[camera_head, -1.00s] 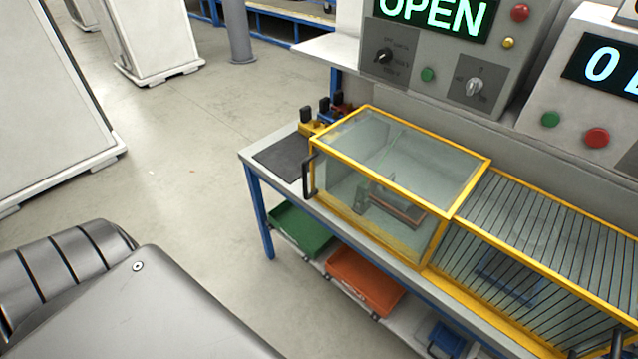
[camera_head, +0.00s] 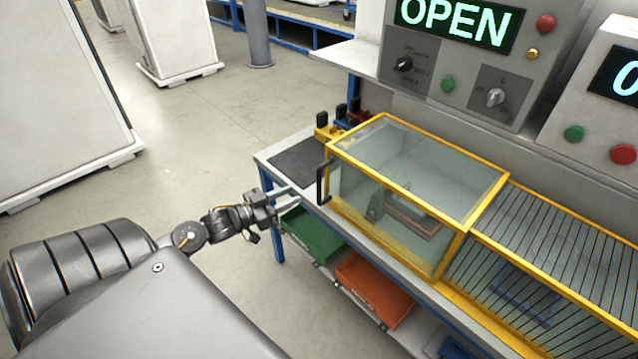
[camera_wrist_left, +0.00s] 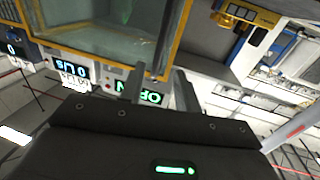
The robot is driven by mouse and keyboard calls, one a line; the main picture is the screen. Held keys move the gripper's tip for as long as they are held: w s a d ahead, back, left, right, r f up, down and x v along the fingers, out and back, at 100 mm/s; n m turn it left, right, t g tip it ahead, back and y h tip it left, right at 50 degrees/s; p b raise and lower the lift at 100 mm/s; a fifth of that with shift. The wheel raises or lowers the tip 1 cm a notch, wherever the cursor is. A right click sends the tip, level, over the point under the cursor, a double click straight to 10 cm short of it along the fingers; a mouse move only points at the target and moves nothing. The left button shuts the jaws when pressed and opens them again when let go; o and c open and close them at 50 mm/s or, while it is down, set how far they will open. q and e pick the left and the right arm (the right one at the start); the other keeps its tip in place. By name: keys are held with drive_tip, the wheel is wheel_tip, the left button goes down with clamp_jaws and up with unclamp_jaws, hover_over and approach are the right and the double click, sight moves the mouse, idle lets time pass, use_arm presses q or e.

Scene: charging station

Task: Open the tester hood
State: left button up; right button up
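The tester hood (camera_head: 420,160) is a clear box with a yellow frame, sitting down on the bench over a small device. Its black upright handle (camera_head: 323,183) is at the front left corner. My left gripper (camera_head: 294,195) is just left of the handle, its two fingers apart and pointing toward it. In the left wrist view the fingers of my left gripper (camera_wrist_left: 158,85) are also spread, with the hood's glass and yellow frame (camera_wrist_left: 178,40) beyond them. I see nothing held between them. My right gripper is not in view.
A second yellow-framed cover with dark bars (camera_head: 540,240) adjoins the hood on the right. A control panel reading OPEN (camera_head: 455,25) stands behind. A dark mat (camera_head: 305,160) lies on the bench's left end. Green (camera_head: 312,235) and orange (camera_head: 375,290) bins sit below.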

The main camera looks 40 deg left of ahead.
use_arm(q)
drive_tip(key=p, duration=0.2)
hover_over(319, 203)
drive_tip(key=a, duration=0.1)
drive_tip(key=shift+w+d, duration=0.25)
drive_tip(key=shift+w, duration=0.1)
clamp_jaws()
